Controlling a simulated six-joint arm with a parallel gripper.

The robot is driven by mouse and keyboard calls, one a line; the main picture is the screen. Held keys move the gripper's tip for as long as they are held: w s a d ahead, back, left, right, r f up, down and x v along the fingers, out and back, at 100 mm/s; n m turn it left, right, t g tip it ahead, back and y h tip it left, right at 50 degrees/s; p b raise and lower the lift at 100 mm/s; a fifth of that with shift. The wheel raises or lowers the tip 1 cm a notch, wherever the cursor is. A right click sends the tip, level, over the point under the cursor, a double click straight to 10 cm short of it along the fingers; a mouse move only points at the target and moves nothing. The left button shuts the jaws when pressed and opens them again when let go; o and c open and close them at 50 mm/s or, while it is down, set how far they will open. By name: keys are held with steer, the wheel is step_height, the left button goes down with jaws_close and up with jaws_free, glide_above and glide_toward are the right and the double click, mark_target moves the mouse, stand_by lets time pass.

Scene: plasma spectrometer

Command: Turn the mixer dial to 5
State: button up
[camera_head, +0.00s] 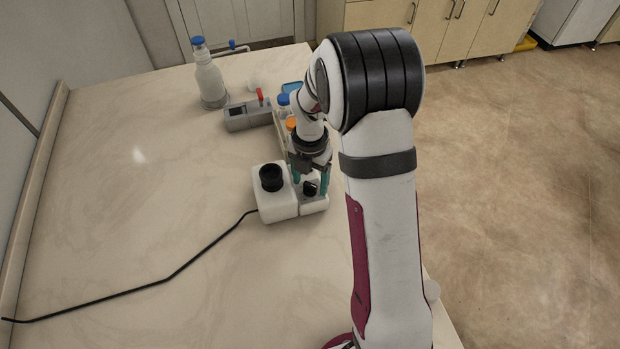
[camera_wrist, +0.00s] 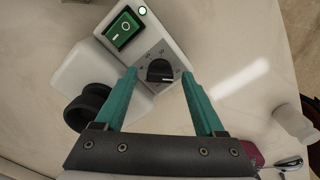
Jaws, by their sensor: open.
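The mixer (camera_head: 274,207) is a white box on the table with a black round cup holder (camera_head: 271,177) on top. It also shows in the wrist view (camera_wrist: 84,66), with the black holder (camera_wrist: 88,107) at left. The black mixer dial (camera_wrist: 159,72) sits on a grey face with small marks around it; the numbers are too small to read. The dial's pointer line points to the right in that view. A green rocker switch (camera_wrist: 124,29) is beside the dial. My gripper (camera_wrist: 160,78) is open, its teal fingers on either side of the dial, apart from it. In the head view my gripper (camera_head: 309,178) is over the mixer's right part.
A bottle with a blue cap (camera_head: 209,80), a grey device (camera_head: 247,115) and blue- and orange-capped bottles (camera_head: 283,100) stand behind the mixer. A black cable (camera_head: 165,279) runs left from the mixer. The table's left side (camera_head: 120,200) is mostly clear.

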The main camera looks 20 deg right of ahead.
jaws_close()
stand_by(0.3)
